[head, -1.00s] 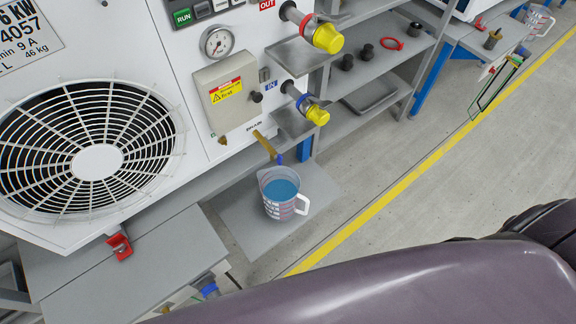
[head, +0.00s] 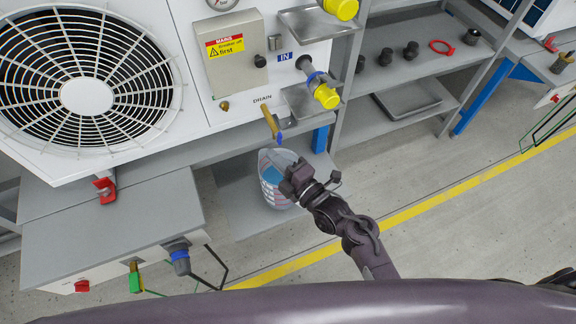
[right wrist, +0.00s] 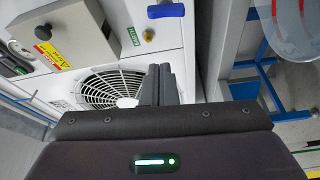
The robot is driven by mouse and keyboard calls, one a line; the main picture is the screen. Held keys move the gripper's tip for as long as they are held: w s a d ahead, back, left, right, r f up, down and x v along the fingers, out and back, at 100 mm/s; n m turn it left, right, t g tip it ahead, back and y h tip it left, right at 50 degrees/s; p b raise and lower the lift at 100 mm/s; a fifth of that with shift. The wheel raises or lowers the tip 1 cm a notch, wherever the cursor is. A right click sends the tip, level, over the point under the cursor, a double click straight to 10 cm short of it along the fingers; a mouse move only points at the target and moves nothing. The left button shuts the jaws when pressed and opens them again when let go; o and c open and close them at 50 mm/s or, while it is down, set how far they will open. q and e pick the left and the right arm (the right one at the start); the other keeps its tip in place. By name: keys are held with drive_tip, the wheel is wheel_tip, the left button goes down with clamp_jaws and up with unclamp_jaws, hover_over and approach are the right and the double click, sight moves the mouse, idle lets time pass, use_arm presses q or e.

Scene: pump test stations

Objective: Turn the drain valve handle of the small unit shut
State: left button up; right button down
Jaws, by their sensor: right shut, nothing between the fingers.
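The drain valve (head: 269,121) is a brass piece under the DRAIN label on the white unit's lower front. Its blue handle (head: 279,137) shows at the valve's lower end; the handle's exact setting is hard to tell. In the right wrist view a blue handle (right wrist: 166,10) lies across the top edge. My right gripper (head: 291,181) is shut and empty, below the valve and apart from it, in front of the jug. Its closed fingers (right wrist: 160,86) show in the right wrist view. My left gripper is not in view.
A clear jug (head: 270,190) with blue liquid stands under the valve, partly hidden by my right gripper. A yellow-capped port (head: 325,96) and small grey shelf (head: 299,103) are right of the valve. A fan grille (head: 86,97) is left. Floor is clear at the right.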

sight(280, 143)
drive_tip(key=w, duration=0.2)
drive_tip(key=w+d, duration=0.1)
drive_tip(key=w, duration=0.1)
drive_tip(key=shift+w+d+f+p, duration=0.1)
drive_tip(key=shift+w+f+p, duration=0.1)
drive_tip(key=shift+w+p, duration=0.2)
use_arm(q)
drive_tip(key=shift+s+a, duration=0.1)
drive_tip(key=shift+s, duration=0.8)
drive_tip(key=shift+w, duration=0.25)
use_arm(e)
drive_tip(key=shift+m, duration=0.5)
use_arm(q)
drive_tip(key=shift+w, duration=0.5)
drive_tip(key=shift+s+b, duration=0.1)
drive_tip(key=shift+b, duration=0.2)
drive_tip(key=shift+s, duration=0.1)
use_arm(e)
drive_tip(key=shift+d+m+t, duration=0.1)
drive_tip(key=shift+m+t, duration=0.2)
drive_tip(key=shift+m, duration=0.1)
